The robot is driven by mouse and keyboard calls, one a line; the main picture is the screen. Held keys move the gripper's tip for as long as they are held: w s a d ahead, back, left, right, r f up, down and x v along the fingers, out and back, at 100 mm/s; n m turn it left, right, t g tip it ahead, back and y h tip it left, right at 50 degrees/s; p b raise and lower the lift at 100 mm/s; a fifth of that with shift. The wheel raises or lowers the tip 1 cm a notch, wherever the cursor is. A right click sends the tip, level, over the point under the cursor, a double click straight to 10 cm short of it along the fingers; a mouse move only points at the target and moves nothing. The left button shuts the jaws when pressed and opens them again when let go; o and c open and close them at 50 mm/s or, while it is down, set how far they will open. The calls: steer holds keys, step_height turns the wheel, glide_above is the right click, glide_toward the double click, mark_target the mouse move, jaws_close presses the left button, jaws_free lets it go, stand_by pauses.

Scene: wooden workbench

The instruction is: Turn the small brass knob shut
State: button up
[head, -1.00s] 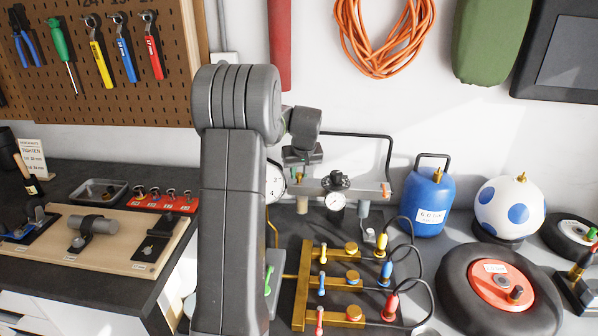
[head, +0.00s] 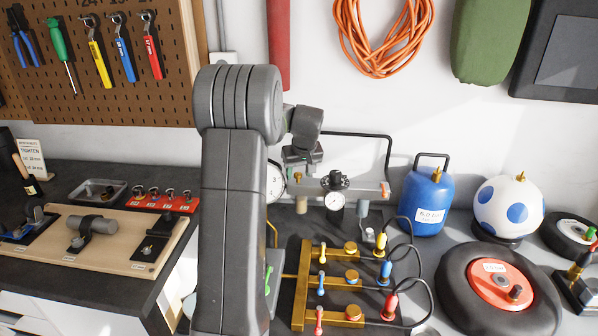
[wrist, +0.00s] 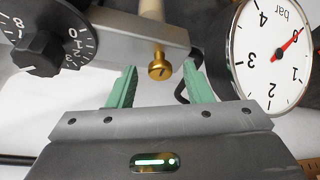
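The small brass knob (wrist: 160,68) hangs at the lower end of a pale stem in the wrist view, with a dark slot mark on its face. It also shows small under my gripper in the head view (head: 298,177). My gripper (wrist: 155,85) is open, its two green fingers standing apart. The knob appears between and just beyond the fingertips, with a clear gap on each side. Nothing is held. In the head view my gripper (head: 302,157) is above the knob, partly hidden by my arm.
A black dial knob (wrist: 40,55) is left of the brass knob, and a white bar gauge (wrist: 268,55) reading near 0 is close on the right. Brass manifold valves (head: 352,276), hoses and a blue tank (head: 427,205) lie to the right.

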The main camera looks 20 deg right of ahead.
steer(key=b+v, duration=0.1)
steer(key=v, duration=1.2)
steer(key=shift+r+b, duration=0.4)
steer(key=shift+r, duration=0.05)
steer(key=p+x, duration=0.1)
steer(key=x, duration=1.3)
steer(key=shift+s+p, duration=0.2)
steer(key=shift+p, duration=0.2)
